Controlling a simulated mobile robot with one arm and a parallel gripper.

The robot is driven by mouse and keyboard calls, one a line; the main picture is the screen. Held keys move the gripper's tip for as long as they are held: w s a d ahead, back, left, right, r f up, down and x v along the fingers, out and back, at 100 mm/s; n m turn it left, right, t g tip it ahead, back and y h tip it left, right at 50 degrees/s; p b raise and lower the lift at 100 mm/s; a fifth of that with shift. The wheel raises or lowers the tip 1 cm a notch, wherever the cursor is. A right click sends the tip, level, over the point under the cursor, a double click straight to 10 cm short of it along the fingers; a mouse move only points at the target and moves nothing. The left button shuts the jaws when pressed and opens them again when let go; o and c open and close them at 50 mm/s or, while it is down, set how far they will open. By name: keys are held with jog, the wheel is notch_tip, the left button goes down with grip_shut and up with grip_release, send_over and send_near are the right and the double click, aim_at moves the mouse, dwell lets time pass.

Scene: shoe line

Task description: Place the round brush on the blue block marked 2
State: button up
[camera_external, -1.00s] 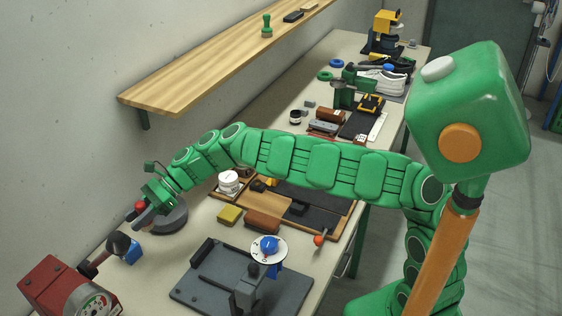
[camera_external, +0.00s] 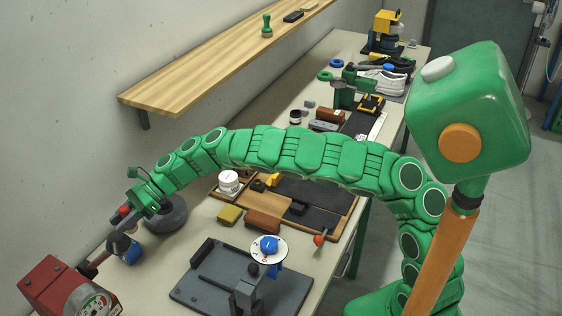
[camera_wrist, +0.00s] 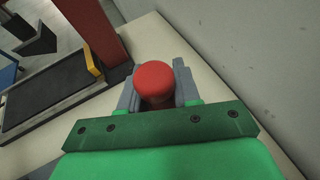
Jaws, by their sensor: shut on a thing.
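My gripper (camera_external: 127,221) is shut on a red-knobbed thing, which I take to be the round brush (camera_external: 120,213). In the wrist view the round red knob (camera_wrist: 155,80) sits between the two grey fingers; the part below it is hidden. My gripper is at the table's wall side, above and behind the black ball of the red machine's lever. A small blue block (camera_external: 132,254) stands partly hidden behind that ball. No number can be read on it, so I cannot tell whether it is the block marked 2.
The red machine with a gauge (camera_external: 75,292) stands at the near left. A dark round tin (camera_external: 168,214) is just right of my gripper. A grey fixture plate (camera_external: 205,290) and a white dial with a blue knob (camera_external: 268,250) are further right. A wooden shelf (camera_external: 190,80) hangs above.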

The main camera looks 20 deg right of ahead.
jog(key=shift+w+a+f, duration=0.35)
jog(key=shift+a+f, duration=0.2)
jog(key=shift+f, duration=0.25)
jog(key=shift+w+a+f, duration=0.35)
jog(key=shift+a+f, duration=0.25)
jog(key=shift+f, duration=0.25)
jog(key=shift+w+a+f, duration=0.35)
jog(key=shift+a+f, duration=0.2)
jog(key=shift+f, duration=0.25)
jog(key=shift+w+f, duration=0.1)
jog(key=shift+f, duration=1.5)
jog(key=shift+f, duration=0.15)
jog(key=o, duration=1.1)
jog(key=shift+c, duration=0.2)
jog(key=shift+r, duration=0.25)
jog(key=v, duration=1.2)
jog(key=shift+f, duration=0.15)
